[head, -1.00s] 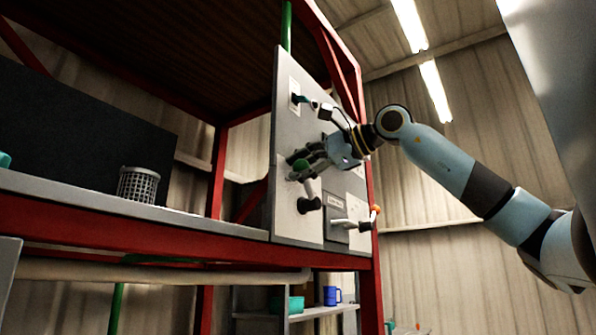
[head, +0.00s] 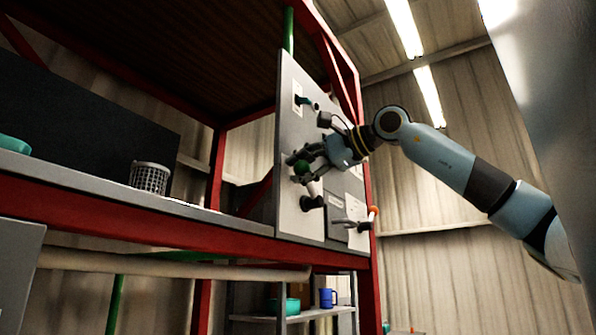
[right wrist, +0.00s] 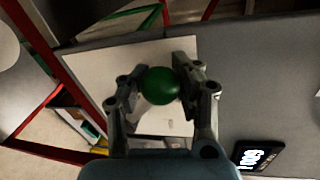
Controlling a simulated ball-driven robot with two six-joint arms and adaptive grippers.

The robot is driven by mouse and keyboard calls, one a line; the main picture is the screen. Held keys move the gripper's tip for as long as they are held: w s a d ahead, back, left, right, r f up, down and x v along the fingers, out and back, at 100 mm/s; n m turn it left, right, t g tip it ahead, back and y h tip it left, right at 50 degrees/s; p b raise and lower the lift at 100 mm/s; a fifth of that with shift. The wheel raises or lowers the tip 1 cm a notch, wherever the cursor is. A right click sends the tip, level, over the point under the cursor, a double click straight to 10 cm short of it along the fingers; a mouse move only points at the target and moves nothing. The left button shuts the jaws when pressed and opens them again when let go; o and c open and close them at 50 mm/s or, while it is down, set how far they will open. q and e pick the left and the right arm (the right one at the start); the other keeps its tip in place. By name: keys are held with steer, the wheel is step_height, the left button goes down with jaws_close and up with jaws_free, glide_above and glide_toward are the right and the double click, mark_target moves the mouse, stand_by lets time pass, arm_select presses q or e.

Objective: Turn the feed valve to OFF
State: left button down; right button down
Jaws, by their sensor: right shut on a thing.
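An upright grey panel (head: 287,215) carries several handles. One is a lever with a green ball knob (head: 302,168) on a dark round base (head: 312,202). The knob stands above the base. My right gripper (head: 296,167) is shut on this green knob. In the right wrist view the green knob (right wrist: 160,86) sits between the two fingers of the right gripper (right wrist: 152,87), over a pale plate (right wrist: 185,55). The labels are too small to read, so I cannot tell which handle is the feed valve. My left gripper is out of view.
A small teal handle (head: 306,101) is above. A grey mesh basket (head: 149,178) stands on the bench (head: 90,180). A blue mug (head: 327,298) is on a lower shelf.

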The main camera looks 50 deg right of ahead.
mark_target(289, 136)
steer(key=c, duration=1.3)
jaws_free()
steer(key=shift+a+f, duration=0.1)
steer(key=shift+f, duration=0.2)
steer(key=shift+c, duration=0.2)
steer(key=o, duration=0.5)
steer(key=shift+s+r, duration=0.2)
steer(key=shift+s, duration=0.25)
steer(key=shift+o, duration=0.2)
steer(key=shift+w, duration=0.2)
steer(key=shift+s+d+r, duration=0.2)
steer(key=shift+d+r, duration=0.05)
steer(key=shift+d, duration=0.1)
steer(key=shift+r, duration=0.3)
steer(key=r, duration=0.8)
steer(key=shift+w+a+r, duration=0.2)
steer(key=shift+a+r, duration=0.15)
steer(key=shift+r, duration=0.05)
